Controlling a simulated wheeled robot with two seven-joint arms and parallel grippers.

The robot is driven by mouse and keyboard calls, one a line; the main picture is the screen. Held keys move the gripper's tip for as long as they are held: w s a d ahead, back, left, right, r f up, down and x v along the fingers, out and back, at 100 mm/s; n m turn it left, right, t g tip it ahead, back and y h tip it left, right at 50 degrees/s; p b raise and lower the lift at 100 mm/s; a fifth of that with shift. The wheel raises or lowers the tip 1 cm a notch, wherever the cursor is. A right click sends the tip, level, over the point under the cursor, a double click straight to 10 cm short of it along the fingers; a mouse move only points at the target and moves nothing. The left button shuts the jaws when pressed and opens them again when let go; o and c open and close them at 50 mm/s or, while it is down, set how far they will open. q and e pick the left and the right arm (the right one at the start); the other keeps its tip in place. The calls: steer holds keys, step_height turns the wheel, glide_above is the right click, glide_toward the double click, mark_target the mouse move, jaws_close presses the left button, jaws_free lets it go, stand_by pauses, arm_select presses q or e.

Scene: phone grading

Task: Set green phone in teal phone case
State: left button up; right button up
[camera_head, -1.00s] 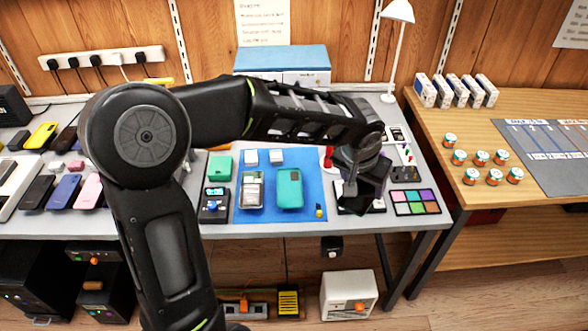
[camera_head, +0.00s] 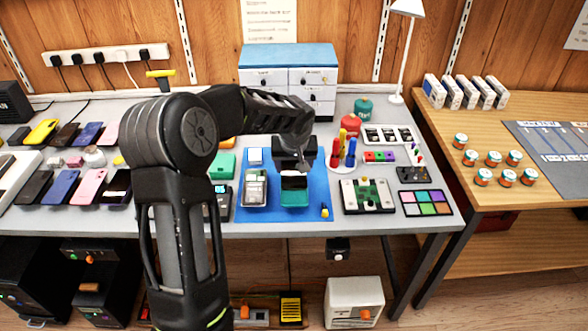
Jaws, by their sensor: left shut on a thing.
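The teal phone case (camera_head: 295,198) lies on the blue mat. Its lower end shows; its upper part is hidden under my gripper and the thing it holds. My left gripper (camera_head: 304,160) is above the case's upper half and shut on a phone (camera_head: 288,158). Only the phone's dark face shows, so its green colour cannot be made out. I cannot tell whether the phone touches the case. My right gripper is not in view.
A fixture board (camera_head: 367,196) and a colour palette (camera_head: 425,202) are to the right. A red jar (camera_head: 351,126) and drawer unit (camera_head: 288,80) stand behind.

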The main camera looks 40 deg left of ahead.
mark_target(294, 175)
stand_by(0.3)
arm_select(q)
steer(key=shift+f+b, duration=0.5)
steer(key=shift+f, duration=0.5)
step_height(294, 175, down, 2)
steer(key=shift+b, duration=1.05)
steer(key=shift+b, duration=0.55)
steer(key=shift+f+b, duration=0.35)
steer(key=shift+b, duration=0.5)
stand_by(1.0)
steer(key=o, duration=1.6)
steer(key=shift+o, duration=0.5)
